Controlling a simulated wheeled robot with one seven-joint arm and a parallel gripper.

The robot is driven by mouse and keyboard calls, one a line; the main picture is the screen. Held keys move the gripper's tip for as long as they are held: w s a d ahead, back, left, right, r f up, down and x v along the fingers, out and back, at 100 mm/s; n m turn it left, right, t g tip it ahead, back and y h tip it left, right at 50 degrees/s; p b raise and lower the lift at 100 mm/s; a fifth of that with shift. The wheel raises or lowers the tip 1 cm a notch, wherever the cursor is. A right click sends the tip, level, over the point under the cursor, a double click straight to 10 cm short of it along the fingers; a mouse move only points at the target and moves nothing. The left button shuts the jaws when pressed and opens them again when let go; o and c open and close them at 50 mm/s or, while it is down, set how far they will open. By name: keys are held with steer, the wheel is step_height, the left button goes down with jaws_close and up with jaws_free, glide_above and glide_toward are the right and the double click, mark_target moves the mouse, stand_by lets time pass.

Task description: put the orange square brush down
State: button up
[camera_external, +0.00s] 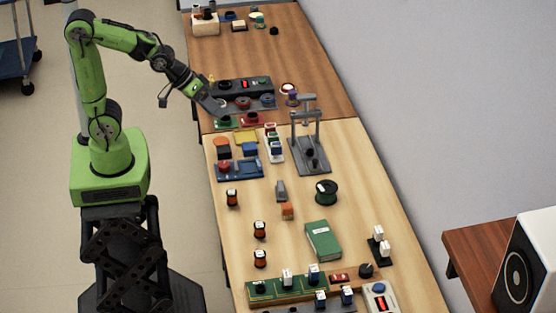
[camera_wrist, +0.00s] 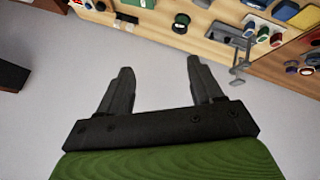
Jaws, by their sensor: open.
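A small orange block (camera_external: 287,211), which looks like the orange square brush, sits on the light wooden table between a grey block and the green book. I cannot make out bristles on it. My gripper (camera_external: 215,106) is at the table's far left, near the dark panel and well away from this block. In the wrist view my gripper (camera_wrist: 155,88) has its two dark fingers wide apart, with only pale background between them. Nothing is held.
A grey press stand (camera_external: 309,150) rises near the right edge. A black spool (camera_external: 327,192), green book (camera_external: 323,240) and several small spools stand around the orange block. A dark panel (camera_external: 243,88) with knobs lies near my gripper. Bare wood shows around the orange block.

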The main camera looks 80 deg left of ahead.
steer(key=s+a+r+m+g+y, duration=0.1)
steer(key=s+a+m, duration=0.1)
steer(key=s, duration=0.6)
steer(key=s+a+r+m+g+y, duration=0.1)
steer(key=s+a+m, duration=0.1)
steer(key=s+a, duration=0.3)
steer(key=s, duration=0.2)
steer(key=shift+s+r+y, duration=0.15)
steer(key=shift+s+y, duration=0.15)
steer(key=shift+s, duration=0.1)
step_height(320, 180, down, 16)
steer(key=b, duration=1.6)
